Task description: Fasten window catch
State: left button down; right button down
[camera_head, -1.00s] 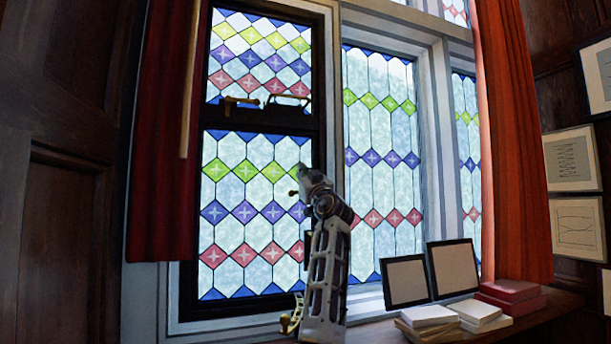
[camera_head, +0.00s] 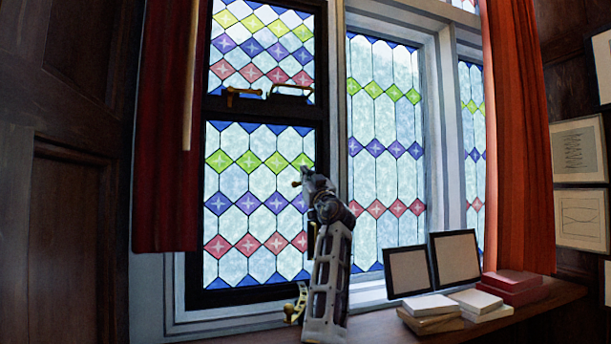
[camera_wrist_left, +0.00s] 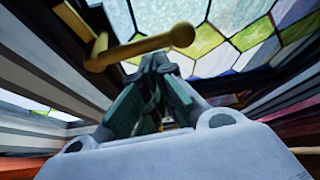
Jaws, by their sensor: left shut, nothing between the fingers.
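A brass window catch with a round knob (camera_head: 296,184) sits at the right side of the lower leaded window (camera_head: 245,215), partly hidden behind my left gripper. In the left wrist view its brass handle (camera_wrist_left: 140,47) crosses the top, with the knob end at right and the mount at left. My left gripper (camera_head: 308,174) is shut and empty, right beside the catch. In the left wrist view its fingertips (camera_wrist_left: 160,62) are together just below the handle; I cannot tell whether they touch it. My right gripper is not in view.
More brass fittings sit on the dark middle rail (camera_head: 262,107), and a brass stay (camera_head: 298,305) is at the bottom. A red curtain (camera_head: 167,130) hangs left, an orange one (camera_head: 517,130) right. Picture frames (camera_head: 409,271) and stacked books (camera_head: 430,306) stand on the sill.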

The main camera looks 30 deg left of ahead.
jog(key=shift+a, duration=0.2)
pick_arm(q)
jog(key=shift+f+n+g+y+b, duration=0.2)
jog(key=shift+n+g+y+b, duration=0.25)
jog(key=shift+n, duration=0.25)
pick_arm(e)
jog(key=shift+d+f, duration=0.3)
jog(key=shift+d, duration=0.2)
